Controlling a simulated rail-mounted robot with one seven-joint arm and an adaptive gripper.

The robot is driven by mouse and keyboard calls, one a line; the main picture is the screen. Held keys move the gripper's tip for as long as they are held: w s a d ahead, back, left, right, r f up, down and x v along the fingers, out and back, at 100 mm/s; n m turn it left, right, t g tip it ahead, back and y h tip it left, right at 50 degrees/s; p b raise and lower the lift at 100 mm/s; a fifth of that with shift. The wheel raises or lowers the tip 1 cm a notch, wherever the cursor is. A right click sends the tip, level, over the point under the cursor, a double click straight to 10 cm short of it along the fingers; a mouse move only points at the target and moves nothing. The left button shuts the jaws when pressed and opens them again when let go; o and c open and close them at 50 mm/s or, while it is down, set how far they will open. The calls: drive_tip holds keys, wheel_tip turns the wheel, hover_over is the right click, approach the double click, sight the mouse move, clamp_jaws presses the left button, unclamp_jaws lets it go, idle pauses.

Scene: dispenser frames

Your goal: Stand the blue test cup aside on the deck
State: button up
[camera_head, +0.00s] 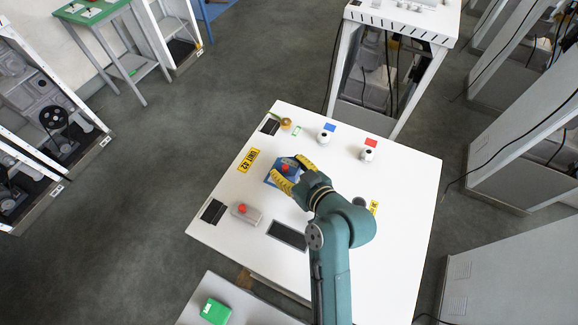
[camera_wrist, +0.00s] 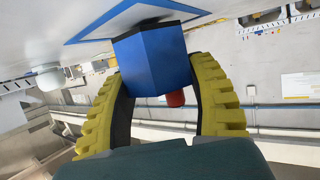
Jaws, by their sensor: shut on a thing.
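The blue test cup (camera_wrist: 155,62) is a blue, flat-sided body between the two yellow ribbed fingers of my gripper (camera_wrist: 162,80) in the wrist view. My gripper is shut on it. In the head view my gripper (camera_head: 294,173) is over the left middle of the white deck (camera_head: 400,215), and its fingers partly hide the cup (camera_head: 289,162). A white square with a blue border (camera_wrist: 140,14) lies right by the cup's far end. I cannot tell whether the cup touches it. A small red part (camera_wrist: 175,98) shows beside the cup.
Two white containers (camera_head: 325,137) and (camera_head: 367,154) stand by blue and red marks. A grey box with a red button (camera_head: 245,212), a dark recess (camera_head: 287,235) and a brass-coloured item (camera_head: 286,123) are also on the deck. The deck's right side looks mostly clear.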

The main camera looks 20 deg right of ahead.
drive_tip(key=shift+f, duration=0.1)
drive_tip(key=shift+f, duration=0.2)
drive_tip(key=o, duration=1.2)
